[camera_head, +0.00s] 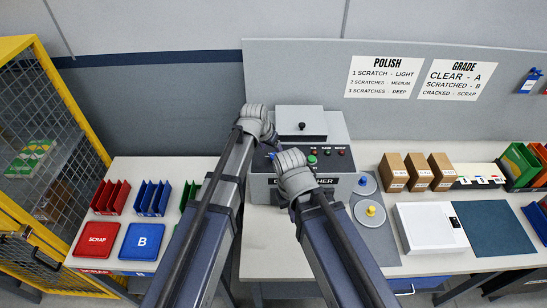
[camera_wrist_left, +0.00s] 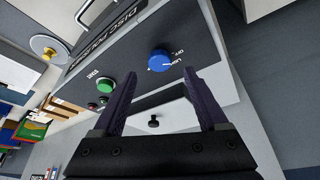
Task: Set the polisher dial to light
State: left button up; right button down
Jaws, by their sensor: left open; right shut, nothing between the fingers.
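The disc polisher (camera_head: 330,183) is a grey machine on the bench with a dark control panel. Its blue dial (camera_wrist_left: 158,60) shows in the left wrist view, with small lettering beside it; its exact setting is too small to read. In the head view a bit of the dial (camera_head: 271,156) shows between my grippers. My left gripper (camera_wrist_left: 159,74) is open, its two dark fingers pointing toward the panel on either side of the dial's line, apart from it. In the head view my left gripper (camera_head: 260,124) is over the machine's left part. My right gripper (camera_head: 291,160) is shut and empty in front of the panel.
A green button (camera_wrist_left: 106,86) sits beside the dial. The machine's lid has a black knob (camera_head: 302,126). Polishing discs (camera_head: 370,212), a white scale (camera_head: 430,228) and brown boxes (camera_head: 393,172) stand to the right. Red (camera_head: 97,239) and blue (camera_head: 143,241) trays lie left. A POLISH sign (camera_head: 384,78) hangs behind.

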aim_at(274, 156)
pick_arm(q)
jog(key=b+x, duration=0.3)
jog(key=x, duration=0.1)
jog(key=shift+w+d+f, duration=0.1)
jog(key=shift+f, duration=0.3)
jog(key=shift+r, duration=0.1)
grip_shut()
